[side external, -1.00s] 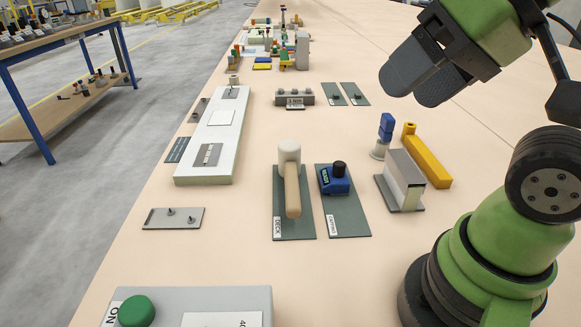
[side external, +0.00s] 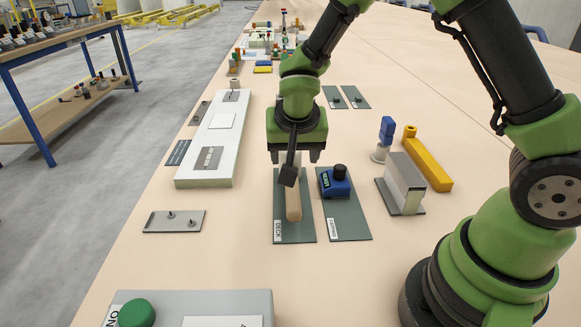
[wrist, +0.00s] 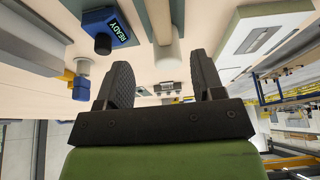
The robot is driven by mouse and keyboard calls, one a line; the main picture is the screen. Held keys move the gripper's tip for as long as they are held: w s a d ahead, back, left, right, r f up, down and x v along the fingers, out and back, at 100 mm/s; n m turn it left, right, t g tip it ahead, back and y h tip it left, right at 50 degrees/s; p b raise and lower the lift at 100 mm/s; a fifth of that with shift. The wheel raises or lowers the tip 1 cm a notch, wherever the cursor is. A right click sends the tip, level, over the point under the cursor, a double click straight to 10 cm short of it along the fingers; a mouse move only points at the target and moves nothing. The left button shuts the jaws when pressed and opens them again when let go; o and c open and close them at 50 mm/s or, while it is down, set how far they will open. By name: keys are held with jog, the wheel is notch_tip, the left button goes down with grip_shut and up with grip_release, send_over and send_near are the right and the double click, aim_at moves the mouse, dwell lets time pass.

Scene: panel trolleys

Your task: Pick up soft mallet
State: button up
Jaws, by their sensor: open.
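The soft mallet has a pale wooden handle (side external: 293,203) and lies on a dark green mat (side external: 306,232) labelled DECK. Its white cylindrical head is mostly hidden behind my gripper in the side view. In the wrist view the mallet head (wrist: 168,62) shows between and beyond my fingers, with the handle (wrist: 160,18) running to the top edge. My gripper (side external: 295,157) points down over the head end, fingers apart. In the wrist view my gripper (wrist: 160,62) is open with nothing held. I cannot tell its exact height above the head.
A blue device (side external: 335,183) with a READY display sits on a second green mat just right of the mallet. A grey block (side external: 403,184) and a yellow bar (side external: 428,162) are further right. A long white panel (side external: 212,145) lies left. Bare table surrounds the mats.

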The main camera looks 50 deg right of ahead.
jog(key=x, duration=0.4)
jog(key=a+x, duration=0.1)
jog(key=x, duration=0.1)
jog(key=shift+s+f, duration=0.15)
jog(key=shift+s+x, duration=0.15)
jog(key=shift+x, duration=1.4)
jog(key=shift+s+x, duration=0.1)
jog(key=shift+x, duration=1.45)
jog(key=shift+c, duration=0.3)
grip_shut()
